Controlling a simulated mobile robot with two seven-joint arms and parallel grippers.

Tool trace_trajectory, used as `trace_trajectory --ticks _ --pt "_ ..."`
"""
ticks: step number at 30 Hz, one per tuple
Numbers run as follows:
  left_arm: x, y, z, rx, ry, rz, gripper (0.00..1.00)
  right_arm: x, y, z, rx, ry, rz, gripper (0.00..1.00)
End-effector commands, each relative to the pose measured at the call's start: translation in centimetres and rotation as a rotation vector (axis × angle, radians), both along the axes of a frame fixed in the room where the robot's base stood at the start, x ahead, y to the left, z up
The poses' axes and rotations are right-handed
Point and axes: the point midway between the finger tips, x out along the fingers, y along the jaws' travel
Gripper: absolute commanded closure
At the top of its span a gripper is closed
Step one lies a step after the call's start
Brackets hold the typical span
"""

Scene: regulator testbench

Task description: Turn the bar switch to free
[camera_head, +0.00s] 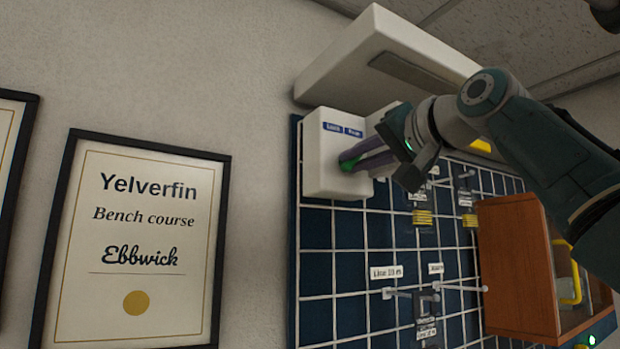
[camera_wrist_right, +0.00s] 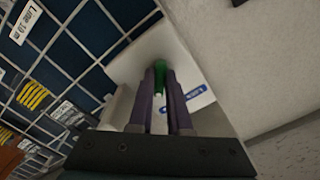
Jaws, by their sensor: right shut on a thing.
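The bar switch is a green bar (camera_head: 347,166) on the front of a white box (camera_head: 318,186) on the wall board; the box has two small blue labels (camera_head: 343,129) above the bar, too small to read surely. My right gripper (camera_head: 358,158) reaches in from the right, its purple fingers shut on the green bar. In the right wrist view the fingers (camera_wrist_right: 164,92) stand either side of the green bar (camera_wrist_right: 160,76), which has a white mark at its near end. The fingers hide part of the bar, so its exact angle is hard to tell. My left gripper is not in view.
A blue board with a white wire grid (camera_head: 350,248) carries hooks and labelled packets below the box. A wooden cabinet (camera_head: 512,262) is at the right. A white unit (camera_head: 380,55) hangs above. Framed certificates (camera_head: 137,230) hang on the left wall.

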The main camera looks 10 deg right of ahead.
Motion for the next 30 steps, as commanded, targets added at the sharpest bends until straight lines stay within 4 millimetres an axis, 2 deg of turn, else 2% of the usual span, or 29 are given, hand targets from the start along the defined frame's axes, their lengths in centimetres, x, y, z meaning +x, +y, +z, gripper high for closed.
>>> trace_trajectory --ticks 9,21,22,30 --pt "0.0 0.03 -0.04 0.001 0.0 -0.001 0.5 0.06 0.01 -0.03 0.067 0.025 -0.002 1.0" --pt "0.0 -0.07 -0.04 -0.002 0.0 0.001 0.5 0.05 -0.02 -0.02 0.074 0.027 -0.001 1.0" --pt "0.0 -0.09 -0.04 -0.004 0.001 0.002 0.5 0.05 -0.02 -0.02 0.074 0.028 -0.002 0.83" --pt "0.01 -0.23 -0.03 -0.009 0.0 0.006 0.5 0.03 -0.01 -0.01 0.072 0.027 -0.001 0.54"
